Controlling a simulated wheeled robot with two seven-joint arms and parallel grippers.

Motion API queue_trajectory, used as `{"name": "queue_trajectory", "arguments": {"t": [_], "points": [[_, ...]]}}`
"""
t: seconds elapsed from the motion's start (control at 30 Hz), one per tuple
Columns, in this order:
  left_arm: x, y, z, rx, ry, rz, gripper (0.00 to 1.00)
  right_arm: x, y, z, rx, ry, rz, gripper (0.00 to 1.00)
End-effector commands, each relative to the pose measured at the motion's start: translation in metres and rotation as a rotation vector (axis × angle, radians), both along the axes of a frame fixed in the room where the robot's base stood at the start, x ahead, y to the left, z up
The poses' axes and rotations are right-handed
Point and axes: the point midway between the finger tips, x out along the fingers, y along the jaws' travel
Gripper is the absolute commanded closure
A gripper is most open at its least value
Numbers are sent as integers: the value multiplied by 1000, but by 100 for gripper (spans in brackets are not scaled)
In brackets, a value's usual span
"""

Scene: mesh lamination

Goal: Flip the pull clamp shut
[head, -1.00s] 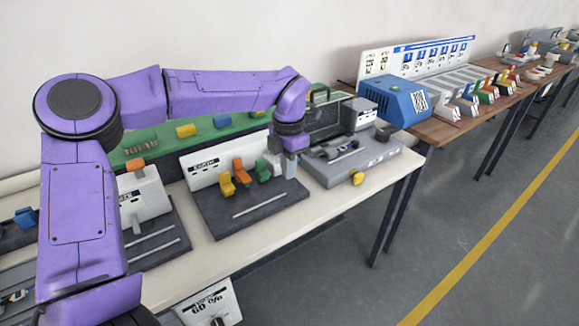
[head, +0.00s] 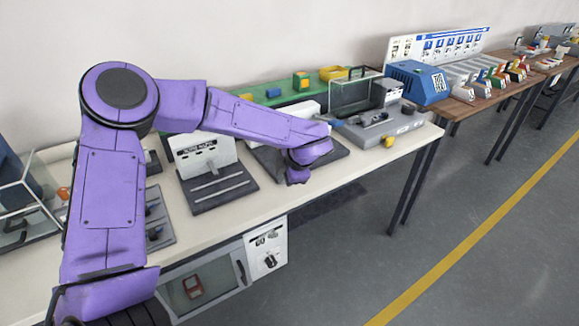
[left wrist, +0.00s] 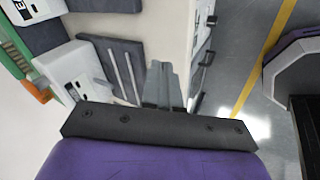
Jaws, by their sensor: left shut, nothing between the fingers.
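My left gripper (left wrist: 163,85) shows in the left wrist view with its grey fingers together and nothing between them, above the pale tabletop. In the head view my left wrist hangs over the dark base (head: 338,149) of a fixture near the table's front, and the fingertips are hidden. My purple arm covers most of that fixture, so any clamps on it are hidden. I cannot make out the pull clamp in either view. A neighbouring white-panelled fixture (head: 203,152) has two rails on a dark base; a railed fixture (left wrist: 118,65) shows in the left wrist view. My right gripper is not in view.
A grey device (head: 405,124) with a yellow knob (head: 388,141) stands to the right on the white table (head: 230,216). A clear-sided box (head: 30,215) stands at the far left. The floor (head: 340,235) in front is open.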

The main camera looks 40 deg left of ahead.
Motion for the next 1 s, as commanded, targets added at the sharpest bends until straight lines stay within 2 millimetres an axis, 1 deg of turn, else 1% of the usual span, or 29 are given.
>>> {"name": "queue_trajectory", "arguments": {"t": [0.03,0.17,0.23,0.27,0.37,0.4,0.47,0.5,0.57,0.6,0.63,0.7,0.8,0.9,1.0], "points": [[-2,1,-13,61,9,-52,100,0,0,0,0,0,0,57],[-8,3,-49,226,30,-233,100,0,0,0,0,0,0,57],[-15,1,-72,309,53,-355,100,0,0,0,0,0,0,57],[-19,-1,-82,340,64,-413,100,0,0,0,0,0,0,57],[-39,-11,-123,431,122,-638,100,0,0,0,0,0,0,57],[-53,-17,-143,459,155,-748,100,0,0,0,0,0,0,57],[-81,-28,-176,482,218,-934,100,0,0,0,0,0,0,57],[-105,-35,-198,484,267,-1063,100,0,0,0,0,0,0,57],[-149,-45,-230,462,352,-1259,100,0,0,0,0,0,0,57],[-182,-51,-248,432,413,-1381,100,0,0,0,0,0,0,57],[-205,-54,-259,407,454,-1462,100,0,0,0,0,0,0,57],[-253,-57,-276,348,538,-1606,100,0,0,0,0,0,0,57],[-296,-58,-286,286,613,-1722,100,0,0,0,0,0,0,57],[-312,-59,-288,259,639,-1764,100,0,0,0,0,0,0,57],[-312,-59,-289,258,641,-1767,100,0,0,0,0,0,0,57]]}}
